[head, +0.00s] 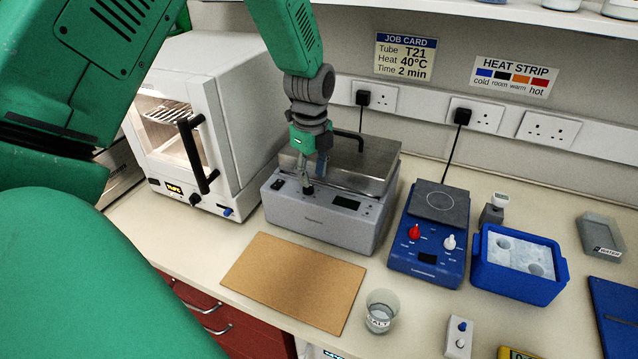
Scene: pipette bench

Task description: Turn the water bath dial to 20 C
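The water bath (332,233) is a grey box with a steel lid on the bench, between the white oven and the blue hotplate. Its sloped front panel has a dark dial (308,189), a switch at the left and a small display (345,202). My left gripper (311,177) comes down from above, with its fingertips at the dial. The fingers partly hide the dial. I cannot tell whether they touch or grip it, and the dial's setting is too small to read. My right gripper is not in view.
The white oven (245,105) with a black handle stands close at the left. The blue hotplate (427,262) and a blue ice tub (517,290) are at the right. A brown mat (290,280) and a glass beaker (380,310) lie in front. A wall card (404,56) reads "Heat 40°C".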

